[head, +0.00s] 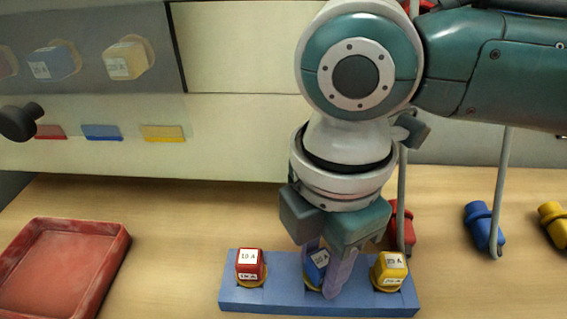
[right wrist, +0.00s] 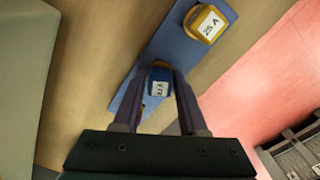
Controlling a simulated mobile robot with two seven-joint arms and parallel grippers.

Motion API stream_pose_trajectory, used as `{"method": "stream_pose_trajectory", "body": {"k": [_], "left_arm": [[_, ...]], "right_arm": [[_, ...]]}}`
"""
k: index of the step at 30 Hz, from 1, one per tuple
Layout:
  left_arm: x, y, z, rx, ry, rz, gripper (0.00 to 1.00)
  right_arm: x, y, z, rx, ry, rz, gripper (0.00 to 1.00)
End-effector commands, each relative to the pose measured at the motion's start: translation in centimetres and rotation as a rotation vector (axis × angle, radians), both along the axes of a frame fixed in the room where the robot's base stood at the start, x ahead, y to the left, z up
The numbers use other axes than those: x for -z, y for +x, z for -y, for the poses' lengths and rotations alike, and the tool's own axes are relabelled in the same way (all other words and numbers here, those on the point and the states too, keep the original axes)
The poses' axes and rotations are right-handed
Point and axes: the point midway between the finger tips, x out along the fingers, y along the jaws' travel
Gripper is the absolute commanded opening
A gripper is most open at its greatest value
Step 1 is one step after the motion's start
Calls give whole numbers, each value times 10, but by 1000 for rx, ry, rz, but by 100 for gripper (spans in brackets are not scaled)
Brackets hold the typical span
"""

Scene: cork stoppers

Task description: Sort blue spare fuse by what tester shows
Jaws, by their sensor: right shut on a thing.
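The blue fuse (head: 317,265) with a white label sits in the middle place of a blue block (head: 275,300). It also shows in the right wrist view (right wrist: 160,87), between the fingers. My right gripper (head: 325,278) reaches down from above and is shut on the blue fuse, which is partly hidden by a finger. A red fuse (head: 249,265) stands upright at the block's left end and a yellow fuse (head: 390,268) at its right end. My left gripper is not in view. I cannot make out a tester or a reading.
A red tray (head: 118,262) lies at the left on the wooden table. A dark panel (head: 85,25) with fuses is at the upper left, above red, blue and yellow strips. Right of the block are red (head: 402,222), blue (head: 484,228) and yellow pieces near grey rods.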

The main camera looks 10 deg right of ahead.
Motion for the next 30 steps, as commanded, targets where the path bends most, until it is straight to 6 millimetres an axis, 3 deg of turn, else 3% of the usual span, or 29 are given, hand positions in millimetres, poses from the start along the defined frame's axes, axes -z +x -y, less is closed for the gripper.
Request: {"method": "stream_pose_trajectory", "body": {"k": [2, 3, 11, 21, 30], "left_arm": [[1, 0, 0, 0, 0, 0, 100], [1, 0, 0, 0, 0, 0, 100], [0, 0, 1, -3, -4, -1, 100], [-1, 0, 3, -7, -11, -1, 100], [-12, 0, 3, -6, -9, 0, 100]], "right_arm": [[2, 0, 0, 0, 0, 0, 0], [1, 0, 0, 0, 0, 0, 45], [1, 0, 0, 0, 0, 0, 74], [-4, 1, 0, 0, 1, 2, 76], [-60, 1, -1, -1, 3, 4, 76]]}}
